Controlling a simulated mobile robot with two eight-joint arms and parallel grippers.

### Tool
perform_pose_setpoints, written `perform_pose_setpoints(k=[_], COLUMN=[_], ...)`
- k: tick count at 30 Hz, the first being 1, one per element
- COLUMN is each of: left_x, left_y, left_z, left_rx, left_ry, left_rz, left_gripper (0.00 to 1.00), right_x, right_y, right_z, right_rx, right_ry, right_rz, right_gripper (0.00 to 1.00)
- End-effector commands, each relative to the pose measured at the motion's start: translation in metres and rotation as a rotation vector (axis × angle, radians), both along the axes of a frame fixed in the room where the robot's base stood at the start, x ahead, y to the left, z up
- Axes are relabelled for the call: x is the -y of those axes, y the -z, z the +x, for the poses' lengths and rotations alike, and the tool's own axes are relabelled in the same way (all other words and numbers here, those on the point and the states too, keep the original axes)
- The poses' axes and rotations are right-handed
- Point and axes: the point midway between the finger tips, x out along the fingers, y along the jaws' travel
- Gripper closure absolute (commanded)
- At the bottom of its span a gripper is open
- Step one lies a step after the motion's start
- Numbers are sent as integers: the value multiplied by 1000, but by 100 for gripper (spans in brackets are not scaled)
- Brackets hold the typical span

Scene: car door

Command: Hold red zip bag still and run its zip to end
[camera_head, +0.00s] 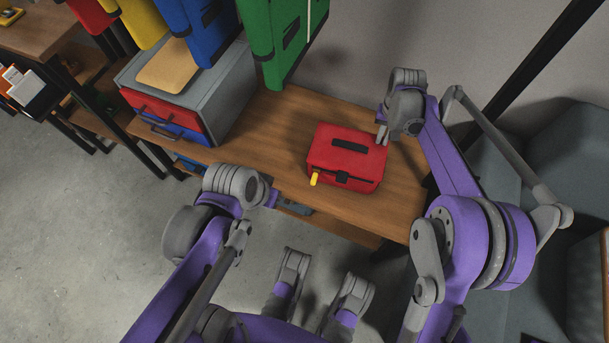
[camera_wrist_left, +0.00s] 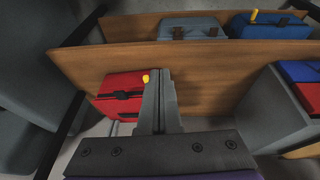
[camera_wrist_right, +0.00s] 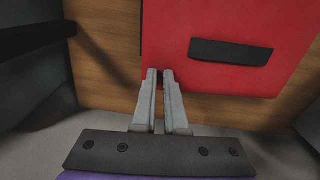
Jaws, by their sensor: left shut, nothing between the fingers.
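The red zip bag (camera_head: 338,170) lies on the wooden bench. It has a black handle strip on top and a yellow zip pull (camera_head: 315,179) at its front left corner. My right gripper (camera_head: 383,136) is at the bag's right back edge. In the right wrist view its fingertips (camera_wrist_right: 160,74) nearly meet, with a small dark bit of the bag's edge between them. My left gripper (camera_head: 275,199) is shut and empty, low at the bench's front edge, apart from the bag. In the left wrist view the bag (camera_wrist_left: 112,82) and yellow pull (camera_wrist_left: 146,77) show beside its fingers (camera_wrist_left: 160,75).
A grey drawer box (camera_head: 222,95) with red and blue drawers stands left on the bench (camera_head: 255,135). Green and blue bags (camera_head: 282,50) hang behind. A grey bag (camera_wrist_left: 192,28) and a blue bag (camera_wrist_left: 272,25) sit on a lower shelf. The bench left of the red bag is clear.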

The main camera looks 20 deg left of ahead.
Motion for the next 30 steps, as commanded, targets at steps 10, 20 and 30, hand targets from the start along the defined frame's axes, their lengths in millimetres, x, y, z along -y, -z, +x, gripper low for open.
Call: perform_pose_setpoints(k=[10, 20, 30], left_x=[-38, -62, -44], left_y=[23, 27, 60], left_z=[48, 68, 87], left_rx=[34, 134, 139], left_ry=[27, 70, 77], left_rz=[-251, -354, -359], left_gripper=[100, 100, 100], right_x=[-1, -1, -2], right_y=[10, 10, 10], right_z=[-3, -3, -3], right_rx=[-12, -12, -12], right_ry=[-1, -1, -1], right_rz=[2, 2, 2], right_gripper=[90, 90, 90])
